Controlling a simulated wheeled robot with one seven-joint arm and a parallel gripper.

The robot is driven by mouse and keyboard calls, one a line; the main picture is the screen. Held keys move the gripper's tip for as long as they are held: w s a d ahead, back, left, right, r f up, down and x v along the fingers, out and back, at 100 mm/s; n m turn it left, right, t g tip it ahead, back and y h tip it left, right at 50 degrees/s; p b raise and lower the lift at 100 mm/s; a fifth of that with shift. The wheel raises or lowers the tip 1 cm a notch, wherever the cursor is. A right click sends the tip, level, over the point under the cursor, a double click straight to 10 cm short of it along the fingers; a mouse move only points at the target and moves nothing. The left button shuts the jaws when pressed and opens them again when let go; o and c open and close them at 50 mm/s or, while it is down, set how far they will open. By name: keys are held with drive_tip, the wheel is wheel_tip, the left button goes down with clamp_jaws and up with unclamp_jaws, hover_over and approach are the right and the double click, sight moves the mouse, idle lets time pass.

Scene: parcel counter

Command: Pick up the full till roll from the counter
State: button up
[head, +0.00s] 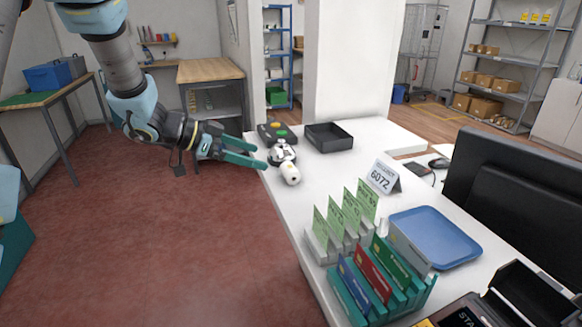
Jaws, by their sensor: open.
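A small white roll (290,174), which looks like the till roll, lies near the left edge of the white counter (335,185). Just behind it, and seeming to touch it, is a white and black rounded object (281,154); I cannot tell clearly what it is. My gripper (262,155) reaches in from the left with its two teal fingers apart and nothing between them. Its fingertips are at the counter's left edge, close to the white and black object and a little left of and behind the roll.
A dark device with coloured buttons (277,132) and a black tray (329,137) stand behind the rolls' area. Red floor (200,240) is clear at left.

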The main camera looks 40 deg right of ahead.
sight(291, 167)
drive_tip(key=x, duration=0.2)
drive_tip(key=p+x, duration=0.1)
drive_tip(key=x, duration=0.2)
drive_tip(key=shift+s+r, duration=0.1)
drive_tip(key=shift+s, duration=0.15)
drive_tip(key=shift+p+x, duration=1.1)
drive_tip(key=shift+x, duration=1.85)
drive_tip(key=shift+w, duration=0.1)
drive_tip(key=c, duration=1.3)
drive_tip(key=shift+c, duration=0.2)
drive_tip(key=shift+r, duration=0.1)
